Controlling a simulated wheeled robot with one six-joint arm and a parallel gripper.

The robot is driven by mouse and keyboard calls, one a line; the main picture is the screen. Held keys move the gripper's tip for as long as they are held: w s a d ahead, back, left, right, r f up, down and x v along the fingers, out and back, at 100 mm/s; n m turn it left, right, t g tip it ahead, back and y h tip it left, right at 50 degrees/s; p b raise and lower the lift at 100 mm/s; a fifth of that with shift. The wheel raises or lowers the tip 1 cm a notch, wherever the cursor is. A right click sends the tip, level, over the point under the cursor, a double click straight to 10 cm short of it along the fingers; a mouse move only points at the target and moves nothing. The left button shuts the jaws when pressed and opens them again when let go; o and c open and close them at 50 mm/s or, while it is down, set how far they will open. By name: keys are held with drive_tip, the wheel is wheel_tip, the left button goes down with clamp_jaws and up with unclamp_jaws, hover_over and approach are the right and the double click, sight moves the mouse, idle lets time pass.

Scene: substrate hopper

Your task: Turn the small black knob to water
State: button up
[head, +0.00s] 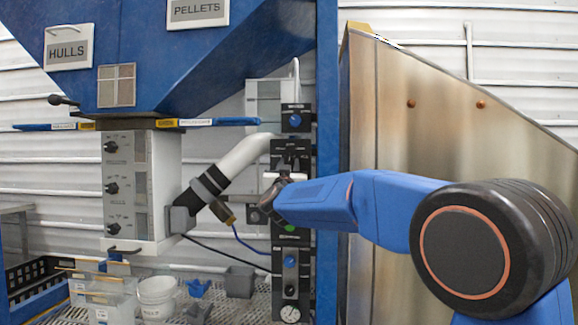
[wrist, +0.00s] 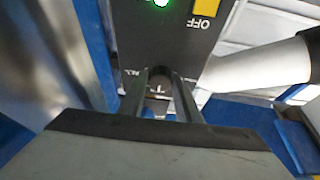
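My gripper (wrist: 162,78) reaches to the narrow black control panel (head: 290,151) in the middle of the head view. In the wrist view its two dark fingers stand apart, one on each side of a small dark knob (wrist: 158,88) with a pale mark on it. Whether the fingers press on the knob or leave a gap cannot be told. Lettering ending in "ALL" shows upside down beside the left finger; the rest of the label is hidden, and no water mark is readable. In the head view my gripper hides the knob.
A green light (wrist: 160,2) and a yellow "OFF" plate (wrist: 205,8) are above the knob in the wrist view. A pale pipe (head: 243,155) passes left of the panel. A blue post (head: 327,90) and a metal hopper (head: 440,120) stand right. Bins (head: 157,297) stand lower left.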

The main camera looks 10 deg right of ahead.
drive_tip(key=shift+m, duration=0.3)
drive_tip(key=m+h, duration=0.1)
drive_tip(key=m, duration=0.1)
drive_tip(key=m+g+h, duration=0.1)
drive_tip(key=m, duration=0.1)
drive_tip(key=shift+a+m+h, duration=0.15)
drive_tip(key=shift+m+h, duration=0.25)
drive_tip(key=shift+w+m+g+h, duration=0.1)
drive_tip(key=shift+m+g+h, duration=0.45)
drive_tip(key=shift+m, duration=0.85)
drive_tip(key=shift+m+g+h, duration=0.35)
drive_tip(key=shift+m+g, duration=0.3)
drive_tip(key=shift+m, duration=0.75)
drive_tip(key=o, duration=1.1)
drive_tip(key=shift+c, duration=0.2)
drive_tip(key=shift+r, duration=0.1)
drive_tip(key=shift+a, duration=0.1)
drive_tip(key=v, duration=1.7)
